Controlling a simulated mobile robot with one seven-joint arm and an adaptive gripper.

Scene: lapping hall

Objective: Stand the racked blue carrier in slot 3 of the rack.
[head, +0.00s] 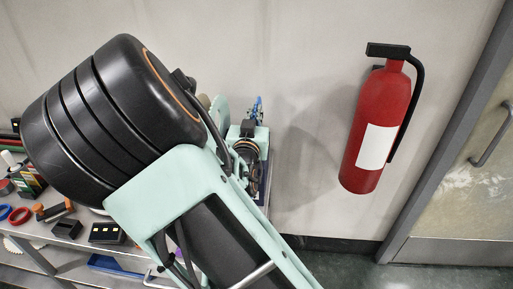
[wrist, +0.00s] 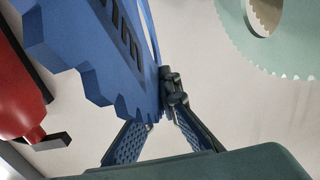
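The blue carrier (wrist: 90,50) fills the upper left of the wrist view, a flat toothed plate with dark slots, seen tilted and cut off by the frame. My gripper (wrist: 165,108) has its fingers closed together at the carrier's lower right edge, and they appear to pinch it. In the head view, my gripper is small beyond my arm, with a bit of the blue carrier (head: 257,106) showing above it against the wall. The rack and its slot 3 cannot be made out; my arm hides much of the bench.
A mint toothed disc (wrist: 285,35) with a round hole is at the wrist view's upper right. A red fire extinguisher (head: 378,125) hangs on the wall, beside a door (head: 470,190). The bench at left holds a red ring (head: 20,215) and a black box (head: 107,234).

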